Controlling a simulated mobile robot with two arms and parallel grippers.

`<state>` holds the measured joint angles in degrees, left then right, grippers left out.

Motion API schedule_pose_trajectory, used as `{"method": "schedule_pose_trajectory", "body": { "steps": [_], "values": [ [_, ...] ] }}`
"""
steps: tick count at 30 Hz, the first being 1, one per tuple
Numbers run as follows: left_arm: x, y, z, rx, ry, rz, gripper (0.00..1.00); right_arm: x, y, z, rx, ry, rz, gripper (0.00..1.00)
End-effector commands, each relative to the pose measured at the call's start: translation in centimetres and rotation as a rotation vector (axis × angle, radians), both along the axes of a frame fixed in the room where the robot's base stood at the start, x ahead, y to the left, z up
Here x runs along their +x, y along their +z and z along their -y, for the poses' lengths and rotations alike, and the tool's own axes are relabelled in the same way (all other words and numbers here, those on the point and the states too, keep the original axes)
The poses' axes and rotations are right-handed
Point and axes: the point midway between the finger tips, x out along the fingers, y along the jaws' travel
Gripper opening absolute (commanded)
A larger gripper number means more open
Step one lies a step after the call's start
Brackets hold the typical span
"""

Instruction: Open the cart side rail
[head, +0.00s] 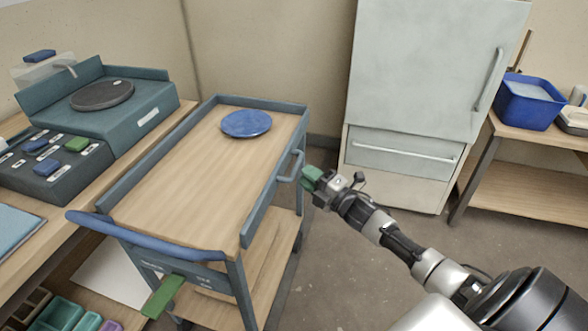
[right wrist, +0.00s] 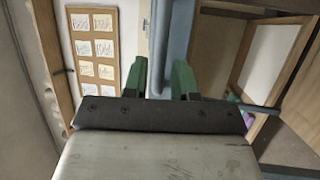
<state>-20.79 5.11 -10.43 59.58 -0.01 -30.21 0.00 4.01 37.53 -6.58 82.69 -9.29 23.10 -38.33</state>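The cart (head: 190,165) has a wooden top with blue-grey rails. Its side rail (head: 262,198) runs along the right side and stands upright. A curved handle (head: 294,166) sticks out from that rail. My right gripper (head: 309,177) is just right of the handle, its green fingers pointing at it. In the right wrist view the fingers of my right gripper (right wrist: 160,80) are apart, with a blue-grey bar (right wrist: 159,45) showing between them; I cannot tell whether they touch it. My left gripper is not in view.
A round blue plate (head: 246,124) lies on the cart top. A blue push bar (head: 140,237) and a green lever (head: 164,296) are at the near end. A workbench with a turntable (head: 102,95) stands left. A pale cabinet (head: 425,75) stands behind. Floor is free right of the cart.

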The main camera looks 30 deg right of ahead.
Motion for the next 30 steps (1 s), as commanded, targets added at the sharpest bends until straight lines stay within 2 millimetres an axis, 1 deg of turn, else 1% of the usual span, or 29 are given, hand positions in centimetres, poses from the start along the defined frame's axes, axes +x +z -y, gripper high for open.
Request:
{"method": "schedule_pose_trajectory", "body": {
  "steps": [1,3,7,12,19,20,24,25,30],
  "values": [
    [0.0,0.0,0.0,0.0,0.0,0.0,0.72,1.0,0.2,-0.3,0.002,0.0,0.003,0.27],
    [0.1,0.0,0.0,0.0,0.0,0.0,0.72,2.0,0.4,-0.7,0.002,0.001,0.003,0.27],
    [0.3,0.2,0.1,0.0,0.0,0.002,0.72,3.5,0.6,-1.1,0.003,-0.001,0.0,0.27],
    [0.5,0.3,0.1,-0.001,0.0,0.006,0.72,4.3,0.7,-1.4,0.003,0.0,-0.002,0.27],
    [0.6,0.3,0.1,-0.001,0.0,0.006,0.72,4.3,0.7,-1.4,0.002,0.0,-0.003,0.27],
    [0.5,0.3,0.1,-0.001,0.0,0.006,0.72,4.3,0.7,-1.4,0.002,0.0,-0.003,0.25],
    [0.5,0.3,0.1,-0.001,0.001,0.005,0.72,4.3,0.7,-1.4,0.002,0.0,-0.003,0.04],
    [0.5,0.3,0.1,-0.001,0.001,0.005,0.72,4.3,0.7,-1.4,0.002,0.0,-0.003,0.0],
    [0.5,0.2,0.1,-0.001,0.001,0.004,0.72,4.3,0.6,-1.4,0.004,0.0,-0.001,0.0]
  ]
}}
